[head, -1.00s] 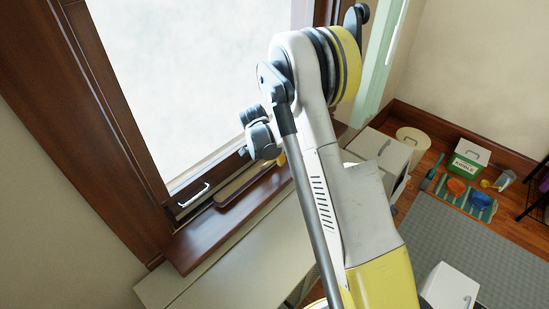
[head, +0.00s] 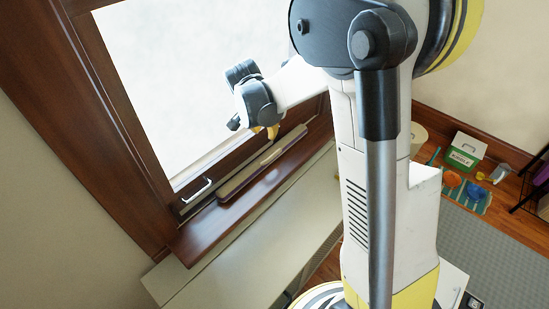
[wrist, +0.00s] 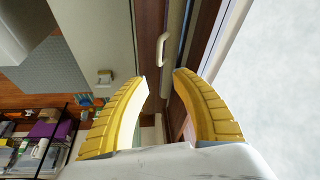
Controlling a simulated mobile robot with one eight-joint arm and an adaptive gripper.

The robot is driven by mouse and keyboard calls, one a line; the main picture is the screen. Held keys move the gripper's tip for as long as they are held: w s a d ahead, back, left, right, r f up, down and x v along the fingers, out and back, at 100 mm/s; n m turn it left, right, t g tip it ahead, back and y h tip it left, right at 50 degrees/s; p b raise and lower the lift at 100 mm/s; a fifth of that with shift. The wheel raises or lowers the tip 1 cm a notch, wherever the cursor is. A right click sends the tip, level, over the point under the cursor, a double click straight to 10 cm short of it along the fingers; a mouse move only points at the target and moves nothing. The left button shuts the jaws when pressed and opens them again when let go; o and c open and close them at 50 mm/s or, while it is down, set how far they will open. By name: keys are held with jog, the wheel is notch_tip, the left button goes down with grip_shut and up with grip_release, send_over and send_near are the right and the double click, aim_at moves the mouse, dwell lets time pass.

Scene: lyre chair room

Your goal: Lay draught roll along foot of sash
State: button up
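The draught roll (head: 240,181) is a long, slim, tan-brown piece lying on the dark wooden sill. It runs parallel to the foot of the sash (head: 187,207), close to it; I cannot tell whether they touch. My gripper (head: 266,132) is above the roll, in front of the window glass, with its yellow fingers apart from it. In the wrist view my gripper (wrist: 160,71) has its two curved fingers spread with nothing between the tips. A long beige strip shows beyond them; I cannot be sure it is the roll.
A white handle (head: 196,190) sits low on the sash. A pale cabinet top (head: 200,275) runs below the sill. On the floor to the right are a green-and-white box (head: 464,151), an orange bowl (head: 453,179) and a grey rug (head: 480,240).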

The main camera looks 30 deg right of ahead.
jog(key=s+a+r+n+t+y, duration=0.2)
jog(key=s+a+r+n, duration=0.25)
jog(key=s+r, duration=0.7)
jog(key=s+a+n+t+y, duration=0.1)
jog(key=s+n, duration=0.5)
jog(key=s, duration=0.6)
jog(key=shift+s+a+r+t, duration=0.25)
jog(key=shift+a+r+t, duration=0.15)
jog(key=shift+a+t, duration=0.45)
jog(key=shift+a, duration=0.15)
